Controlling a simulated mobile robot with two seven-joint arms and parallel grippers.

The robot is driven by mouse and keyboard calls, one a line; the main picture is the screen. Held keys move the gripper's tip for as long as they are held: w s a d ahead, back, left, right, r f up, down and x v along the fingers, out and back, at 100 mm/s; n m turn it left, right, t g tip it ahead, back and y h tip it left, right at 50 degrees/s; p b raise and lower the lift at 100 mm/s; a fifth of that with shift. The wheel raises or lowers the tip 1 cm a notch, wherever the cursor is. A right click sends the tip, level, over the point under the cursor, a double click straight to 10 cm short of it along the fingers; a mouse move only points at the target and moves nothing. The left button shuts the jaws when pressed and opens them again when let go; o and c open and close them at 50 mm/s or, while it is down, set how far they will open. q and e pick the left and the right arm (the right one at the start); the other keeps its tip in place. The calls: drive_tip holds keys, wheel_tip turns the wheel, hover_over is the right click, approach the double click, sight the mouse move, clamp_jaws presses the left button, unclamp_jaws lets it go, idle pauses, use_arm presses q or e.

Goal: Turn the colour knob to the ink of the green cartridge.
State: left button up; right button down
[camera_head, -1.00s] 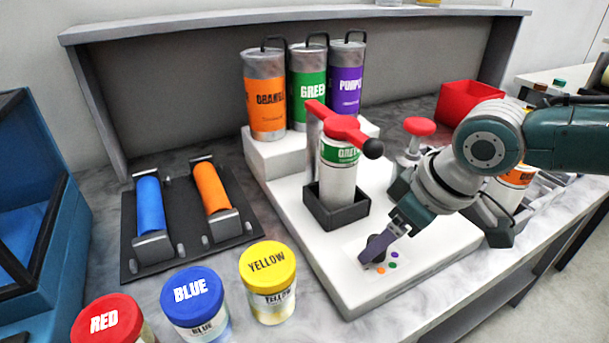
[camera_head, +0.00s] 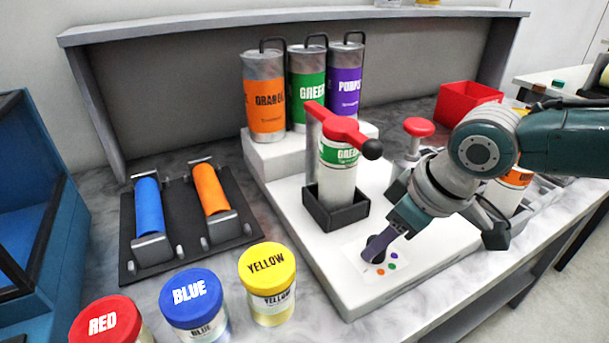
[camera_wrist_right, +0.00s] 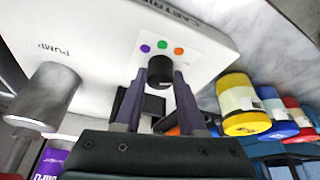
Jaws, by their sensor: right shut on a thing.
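The dark colour knob (camera_head: 372,252) sits on the front of the white machine base, and my right gripper (camera_head: 377,247) is shut on it. In the right wrist view the knob (camera_wrist_right: 160,70) is between the two purple-grey fingertips of the gripper (camera_wrist_right: 159,80). Purple, green and orange dots mark the panel (camera_wrist_right: 165,48) beside the knob. Which dot the knob points at cannot be told. The green-labelled cartridge (camera_head: 337,180) stands upright in the black square holder (camera_head: 337,214), under a red lever (camera_head: 342,128). My left gripper is not in view.
Orange (camera_head: 265,105), green (camera_head: 308,95) and purple (camera_head: 345,88) canisters stand on the raised step behind. A red push-knob (camera_head: 419,127) is close to my right wrist. Red, blue (camera_head: 189,291) and yellow (camera_head: 267,268) jars stand at the front left. A red bin (camera_head: 468,98) is at the back.

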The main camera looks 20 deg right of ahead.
idle(0.3)
drive_tip(key=shift+d+f+n+y+b, duration=0.15)
drive_tip(key=shift+n+y+b, duration=0.25)
drive_tip(key=shift+n+b, duration=0.75)
drive_tip(key=n+g+b, duration=0.1)
drive_tip(key=n+b, duration=0.2)
drive_tip(key=n+g+y+b, duration=0.1)
drive_tip(key=n+b, duration=0.2)
drive_tip(key=n+g+y+b, duration=0.1)
drive_tip(key=n+b, duration=0.2)
drive_tip(key=shift+w, duration=0.3)
drive_tip(key=shift+n+g+b, duration=0.5)
drive_tip(key=shift+n+b, duration=0.6)
drive_tip(key=shift+n, duration=0.05)
drive_tip(key=shift+n+g+b, duration=0.5)
drive_tip(key=shift+n+b, duration=0.5)
drive_tip(key=shift+n, duration=0.2)
drive_tip(key=shift+r, duration=0.2)
drive_tip(key=c, duration=0.5)
unclamp_jaws()
